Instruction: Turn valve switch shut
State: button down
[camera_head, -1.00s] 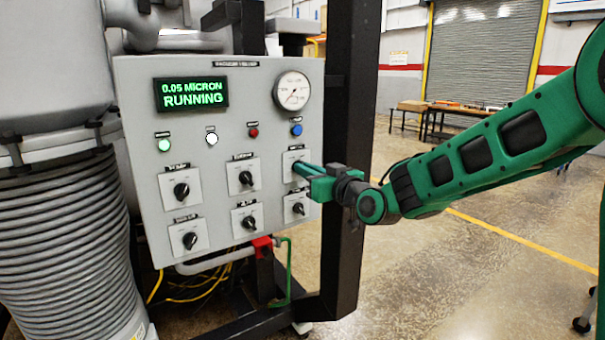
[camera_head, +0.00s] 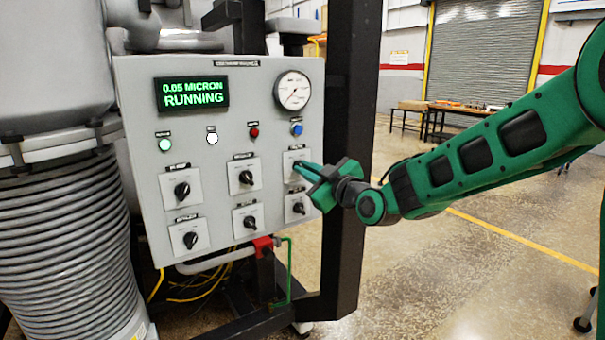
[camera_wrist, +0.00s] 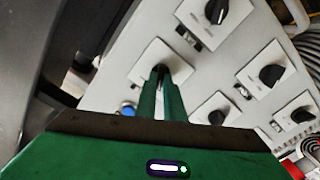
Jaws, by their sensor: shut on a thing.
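The grey control panel (camera_head: 226,228) carries two rows of black rotary switches on white square plates. My gripper (camera_head: 300,167) is at the upper right switch, with its fingers closed around the knob. In the wrist view, the two green fingers (camera_wrist: 161,84) are close together on this dark knob (camera_wrist: 160,70), which is mostly hidden between them. Its white plate (camera_wrist: 146,62) shows around the fingertips, tilted in that view. The switch labels are too small to read, and the knob's pointer direction cannot be seen.
The other switches, such as the lower right one (camera_head: 297,208), are close by. Above are a blue button (camera_head: 296,129), a round gauge (camera_head: 292,91) and a green display (camera_head: 191,94) reading "0.05 MICRON RUNNING". A dark post (camera_head: 352,130) stands right of the panel, behind my gripper.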

jog(key=shift+s, duration=0.1)
jog(key=c, duration=1.9)
grip_release()
jog(key=shift+o, duration=0.2)
jog(key=v, duration=1)
jog(key=shift+s+d, duration=0.25)
jog(key=shift+d, duration=0.05)
